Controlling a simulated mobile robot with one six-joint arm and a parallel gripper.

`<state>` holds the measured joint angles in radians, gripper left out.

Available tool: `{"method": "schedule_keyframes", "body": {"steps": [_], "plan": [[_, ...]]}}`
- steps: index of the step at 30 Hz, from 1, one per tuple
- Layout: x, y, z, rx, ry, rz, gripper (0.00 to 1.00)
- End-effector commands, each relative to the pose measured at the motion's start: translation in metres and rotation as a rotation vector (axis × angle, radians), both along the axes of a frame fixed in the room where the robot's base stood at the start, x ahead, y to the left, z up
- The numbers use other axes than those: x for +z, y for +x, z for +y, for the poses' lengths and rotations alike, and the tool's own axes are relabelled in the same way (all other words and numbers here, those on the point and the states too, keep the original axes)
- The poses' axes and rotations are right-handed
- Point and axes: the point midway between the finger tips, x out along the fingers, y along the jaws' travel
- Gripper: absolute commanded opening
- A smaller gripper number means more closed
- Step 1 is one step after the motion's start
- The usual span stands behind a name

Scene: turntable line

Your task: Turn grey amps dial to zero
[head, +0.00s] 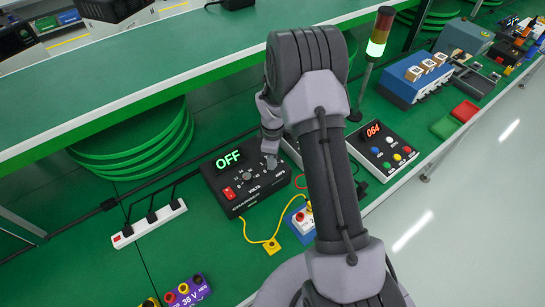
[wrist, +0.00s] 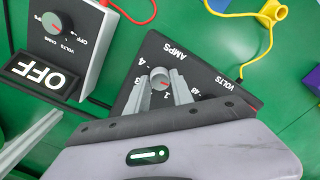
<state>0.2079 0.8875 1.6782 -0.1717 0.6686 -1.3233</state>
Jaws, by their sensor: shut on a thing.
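The black charger (head: 243,192) stands on the green bench, with a green OFF readout, a red switch and a volts dial (head: 247,175). In the wrist view its face (wrist: 151,52) appears upside down, with AMPS and VOLTS lettering. The grey amps dial (wrist: 160,80) has a red pointer mark at its lower right in that view, near the figure 1. My gripper (wrist: 161,88) is shut on the dial, one finger on each side. In the head view my gripper (head: 270,160) is at the charger's upper right, hiding the amps dial.
A yellow lead (head: 271,246), a power strip (head: 150,223) and a panel reading 064 (head: 385,148) are nearby. A shelf (head: 160,75) runs behind.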

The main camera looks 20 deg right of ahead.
Motion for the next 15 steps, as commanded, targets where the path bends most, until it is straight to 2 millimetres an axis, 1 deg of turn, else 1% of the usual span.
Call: {"method": "schedule_keyframes", "body": {"steps": [6, 15], "plan": [[0.0004, 0.0003, -0.0001, 0.042, -0.001, -0.001, 0.0], [0.0002, 0.0004, -0.0002, 0.052, -0.001, -0.001, 0.0]]}}
